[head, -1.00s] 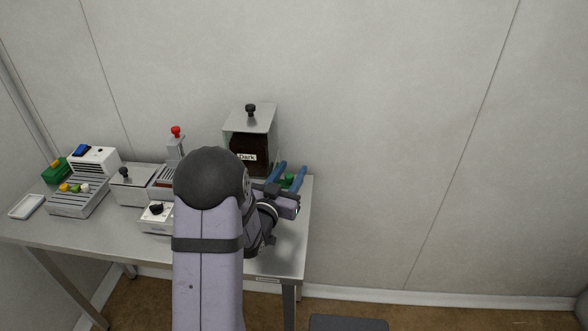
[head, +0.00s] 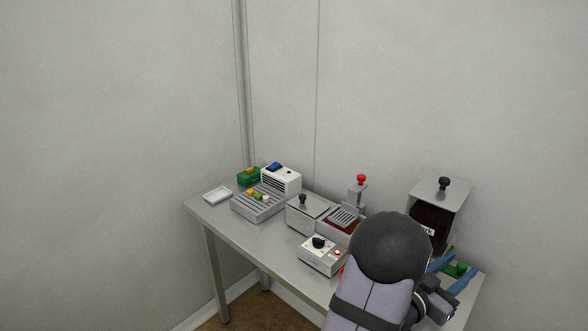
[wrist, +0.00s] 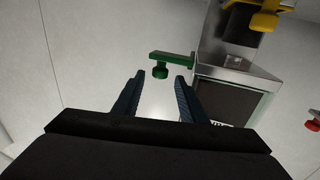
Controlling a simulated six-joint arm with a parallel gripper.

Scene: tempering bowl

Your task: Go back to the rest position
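My gripper (head: 458,266) is at the right end of the metal table (head: 240,233), beside the dark-filled dispenser (head: 437,205). Its two blue fingers are apart, and it also shows in the wrist view (wrist: 158,78). A green lever with a round knob (wrist: 172,60) lies just beyond the fingertips in the wrist view. I see nothing held between the fingers. My arm hides part of the table's front and the lower part of the dispenser in the head view.
A control box with a black knob (head: 321,254), a lidded metal box (head: 306,212) and a red-knobbed unit (head: 361,186) stand left of my arm. Farther left are a slotted rack (head: 245,207), a white machine (head: 283,181) and a small tray (head: 217,196). Bare tabletop lies at the front left.

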